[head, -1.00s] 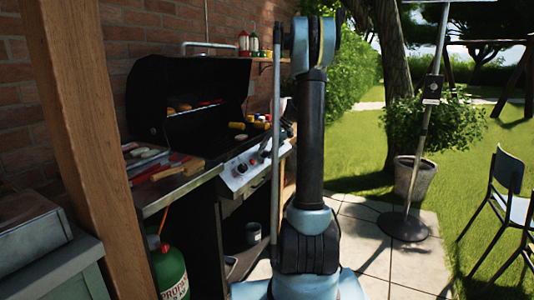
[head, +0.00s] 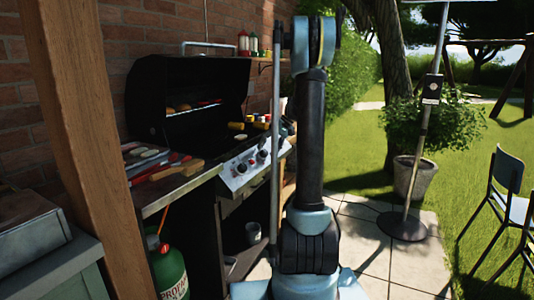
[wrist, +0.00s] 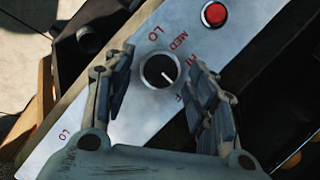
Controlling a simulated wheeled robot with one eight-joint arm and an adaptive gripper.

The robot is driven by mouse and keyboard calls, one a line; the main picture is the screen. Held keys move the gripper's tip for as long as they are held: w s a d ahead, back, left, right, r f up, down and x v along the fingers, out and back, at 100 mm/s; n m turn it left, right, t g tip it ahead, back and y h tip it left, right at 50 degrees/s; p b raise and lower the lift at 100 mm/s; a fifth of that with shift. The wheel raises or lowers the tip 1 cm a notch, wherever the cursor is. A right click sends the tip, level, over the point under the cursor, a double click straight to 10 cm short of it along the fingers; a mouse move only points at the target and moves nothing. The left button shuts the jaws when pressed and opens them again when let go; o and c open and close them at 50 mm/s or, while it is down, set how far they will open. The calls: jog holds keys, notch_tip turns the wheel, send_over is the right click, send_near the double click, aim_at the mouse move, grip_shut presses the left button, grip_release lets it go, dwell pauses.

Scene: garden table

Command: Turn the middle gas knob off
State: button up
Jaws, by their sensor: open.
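In the wrist view a round black gas knob (wrist: 160,70) with a white pointer line sits on the silver control panel (wrist: 118,128). The pointer aims to the lower right, towards a red marking partly hidden by the right finger. Red LO and MED print stands above the knob. My gripper (wrist: 163,82) is open, with one finger on each side of the knob; contact cannot be told. In the head view the panel (head: 226,178) on the grill's front shows black knobs, with one (head: 262,156) near its middle.
A red button (wrist: 214,14) is on the panel near the knob. The grill (head: 190,130) has its lid up, with food on it. A side shelf (head: 175,190) holds a board and tools. A green propane bottle (head: 170,272) stands below.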

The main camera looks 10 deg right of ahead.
jog(key=v, duration=1.1)
